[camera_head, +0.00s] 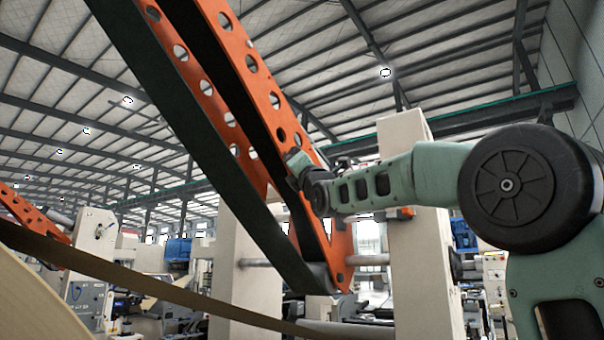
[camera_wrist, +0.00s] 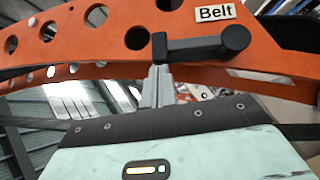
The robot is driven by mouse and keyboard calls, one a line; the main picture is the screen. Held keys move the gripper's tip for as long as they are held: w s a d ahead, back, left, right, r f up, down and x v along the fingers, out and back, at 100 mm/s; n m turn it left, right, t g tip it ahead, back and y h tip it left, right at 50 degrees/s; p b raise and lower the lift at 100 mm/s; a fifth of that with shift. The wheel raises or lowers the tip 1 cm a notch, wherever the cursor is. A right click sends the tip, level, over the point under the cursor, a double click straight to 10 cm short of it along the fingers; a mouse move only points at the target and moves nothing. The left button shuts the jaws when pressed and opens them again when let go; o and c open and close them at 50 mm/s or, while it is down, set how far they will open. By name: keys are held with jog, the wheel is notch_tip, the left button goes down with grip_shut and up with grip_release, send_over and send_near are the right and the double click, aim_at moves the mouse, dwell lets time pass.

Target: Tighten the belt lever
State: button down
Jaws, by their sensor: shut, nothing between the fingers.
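The belt lever (camera_wrist: 190,48) is a black handle with a thick round hub at its right end, on the orange perforated arm (camera_wrist: 75,30). In the head view my wrist is against the orange arm (camera_head: 272,98), and the lever and fingertips cannot be made out.
A wide dark belt (camera_head: 215,150) runs diagonally along the orange arm. A beige post (camera_head: 415,240) stands behind my forearm, with another beige post (camera_head: 237,265) to the left. A large kraft roll (camera_head: 35,305) fills the lower left, its brown web crossing low in front.

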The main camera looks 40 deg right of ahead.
jog(key=b+v, duration=1.7)
jog(key=b, duration=0.1)
